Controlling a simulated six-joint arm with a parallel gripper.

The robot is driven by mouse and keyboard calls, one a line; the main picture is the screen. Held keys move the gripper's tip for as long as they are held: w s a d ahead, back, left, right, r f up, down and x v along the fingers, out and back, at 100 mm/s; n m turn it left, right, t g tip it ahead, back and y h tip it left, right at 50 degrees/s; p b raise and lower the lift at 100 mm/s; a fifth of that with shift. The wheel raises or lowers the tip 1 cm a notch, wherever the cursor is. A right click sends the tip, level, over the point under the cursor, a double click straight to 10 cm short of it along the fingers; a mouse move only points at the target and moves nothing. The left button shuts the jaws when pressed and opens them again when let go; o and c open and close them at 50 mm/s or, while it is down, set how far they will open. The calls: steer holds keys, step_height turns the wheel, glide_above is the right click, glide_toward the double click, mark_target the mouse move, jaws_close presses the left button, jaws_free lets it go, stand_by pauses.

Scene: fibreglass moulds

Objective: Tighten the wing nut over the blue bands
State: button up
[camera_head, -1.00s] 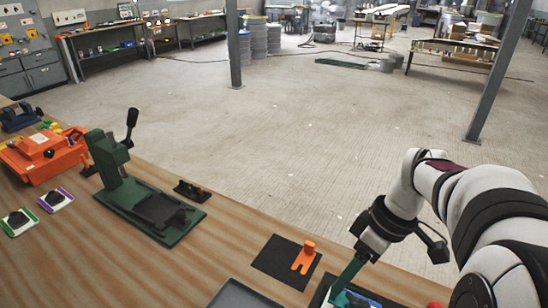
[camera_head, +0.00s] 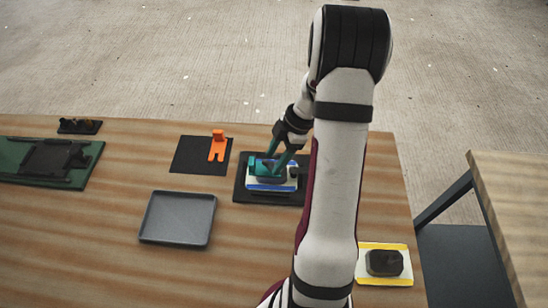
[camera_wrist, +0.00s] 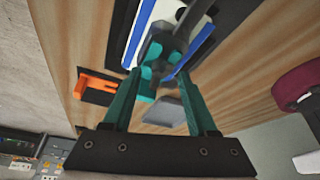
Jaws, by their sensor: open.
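The white plate with blue bands (camera_head: 291,182) lies on a black mat (camera_head: 243,193), under my gripper. In the wrist view its blue bands (camera_wrist: 139,33) run beside a dark grey body. A teal part (camera_wrist: 153,52) with rounded lobes sits over the plate and looks like the wing nut. It also shows at the plate's left side in the head view (camera_head: 257,166). My gripper (camera_head: 268,165) points down at it with two dark teal fingers. In the wrist view the fingers (camera_wrist: 160,78) stand apart, open. Whether the fingertips touch the teal part I cannot tell.
An orange forked piece (camera_head: 217,148) lies on a black mat (camera_head: 188,158) left of the plate. An empty grey tray (camera_head: 178,218) is nearer. A yellow-banded plate (camera_head: 398,248) with a dark block is at right. A green fixture (camera_head: 85,165) is at far left.

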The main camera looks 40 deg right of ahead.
steer(key=shift+w+a+f, duration=0.1)
steer(key=shift+a+f, duration=0.05)
steer(key=shift+f, duration=0.25)
jaws_close()
steer(key=shift+m+t+h, duration=0.3)
steer(key=shift+m, duration=0.5)
jaws_free()
steer(key=shift+r, duration=0.1)
steer(key=v, duration=1.5)
steer(key=shift+d+r, duration=0.25)
